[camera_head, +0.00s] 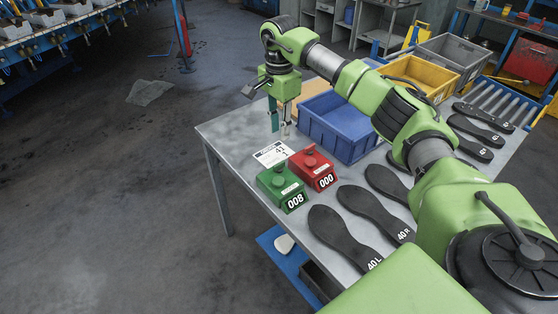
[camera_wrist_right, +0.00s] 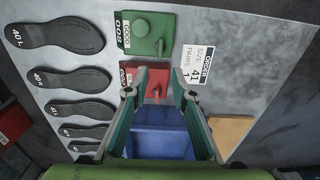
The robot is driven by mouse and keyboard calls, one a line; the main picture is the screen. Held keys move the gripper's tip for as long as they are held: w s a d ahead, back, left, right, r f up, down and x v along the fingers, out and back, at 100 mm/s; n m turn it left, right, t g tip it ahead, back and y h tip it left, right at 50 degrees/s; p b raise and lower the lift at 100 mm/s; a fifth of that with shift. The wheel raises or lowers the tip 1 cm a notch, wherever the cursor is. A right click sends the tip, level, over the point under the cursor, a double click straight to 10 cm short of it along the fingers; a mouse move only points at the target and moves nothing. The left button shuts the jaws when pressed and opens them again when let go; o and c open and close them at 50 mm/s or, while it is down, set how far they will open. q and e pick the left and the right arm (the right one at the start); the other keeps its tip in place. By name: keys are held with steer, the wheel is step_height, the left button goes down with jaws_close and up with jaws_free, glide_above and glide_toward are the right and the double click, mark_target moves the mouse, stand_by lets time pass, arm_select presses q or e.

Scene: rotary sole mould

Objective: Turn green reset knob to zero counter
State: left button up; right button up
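The green counter box (camera_head: 285,191) stands on the grey table and its display reads 008. Its green knob (camera_head: 279,171) sits on top; the wrist view shows the knob (camera_wrist_right: 141,27) uncovered, beyond my fingertips. A red counter box (camera_head: 318,173) beside it reads 000 and has a red knob (camera_head: 311,156). My right gripper (camera_head: 281,130) hangs above the table, behind the boxes in the head view, apart from both knobs. In the wrist view its fingers (camera_wrist_right: 157,76) are spread and empty, with the red box (camera_wrist_right: 131,78) just beyond them. My left gripper is not in view.
An order card (camera_head: 273,153) for size 41, pairs 1, lies behind the green box. A blue crate (camera_head: 345,147) stands close to the right gripper. Several black soles (camera_head: 343,236) lie along the table. The table's left corner (camera_head: 222,135) is clear.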

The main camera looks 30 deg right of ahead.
mark_target(279, 163)
step_height(279, 163, down, 13)
steer(key=p, duration=0.2)
steer(key=shift+p, duration=0.4)
steer(key=shift+a, duration=0.1)
steer(key=shift+c, duration=0.5)
jaws_close()
